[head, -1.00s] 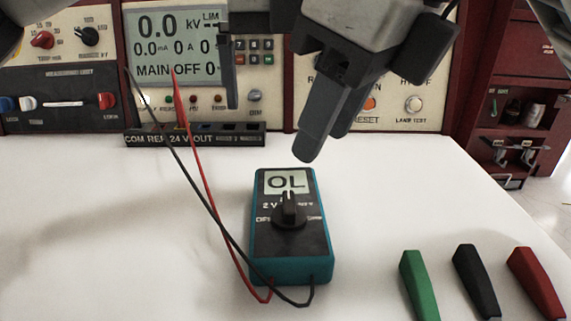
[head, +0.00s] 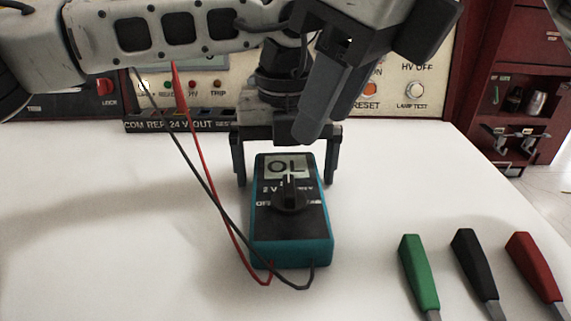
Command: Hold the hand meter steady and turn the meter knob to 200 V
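The teal hand meter (head: 262,240) lies on the white table with its display (head: 287,168) reading OL. Its black knob (head: 291,196) has its white mark pointing about straight up, between the blurred labels. My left gripper (head: 285,172) is at the meter's far end, open, one finger on each side, with small gaps showing to the meter. My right gripper (head: 318,132) hangs in front of the left one, its tip in line with the meter's far end. Its fingers overlap in this view, so their opening is unclear.
A red lead (head: 201,160) and a black lead (head: 190,150) run from the panel to the meter's near end. Green (head: 418,272), black (head: 474,262) and red (head: 533,265) clips lie at right. The panel (head: 415,70) stands behind; the table left of the meter is clear.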

